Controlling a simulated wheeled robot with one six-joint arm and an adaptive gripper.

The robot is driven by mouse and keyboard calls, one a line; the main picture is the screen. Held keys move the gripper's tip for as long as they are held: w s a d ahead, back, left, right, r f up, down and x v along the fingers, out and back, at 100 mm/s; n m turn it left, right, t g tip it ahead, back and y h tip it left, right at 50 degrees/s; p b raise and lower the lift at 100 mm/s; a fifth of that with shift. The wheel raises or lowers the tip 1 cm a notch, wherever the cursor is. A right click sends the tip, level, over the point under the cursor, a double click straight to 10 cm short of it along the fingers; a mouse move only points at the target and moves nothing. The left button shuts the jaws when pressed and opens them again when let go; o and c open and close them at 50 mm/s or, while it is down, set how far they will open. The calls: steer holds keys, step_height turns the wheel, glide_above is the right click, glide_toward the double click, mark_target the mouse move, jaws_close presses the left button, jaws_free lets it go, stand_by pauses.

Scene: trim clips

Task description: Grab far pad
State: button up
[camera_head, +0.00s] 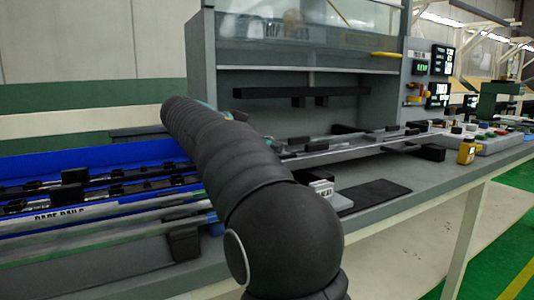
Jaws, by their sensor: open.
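Several small black block-like pads sit on long rails. One pad (432,152) is at the right end of a rail on the grey bench, and another pad (73,176) is on the rails in the blue bin at left. I cannot tell which one is the far pad. My thick black arm crosses the middle of the view and hides part of the rails and bench. Small teal parts show at its edge, but I cannot make out my gripper's fingers behind it.
The blue bin (90,161) with a "BARE RAILS" label fills the left. A dark flat mat (375,196) and small white labelled block (321,188) lie on the bench (420,190). A yellow bottle (466,152) stands at right. A grey cabinet rises behind.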

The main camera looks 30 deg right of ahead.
jaws_close()
steer(key=shift+r, duration=0.15)
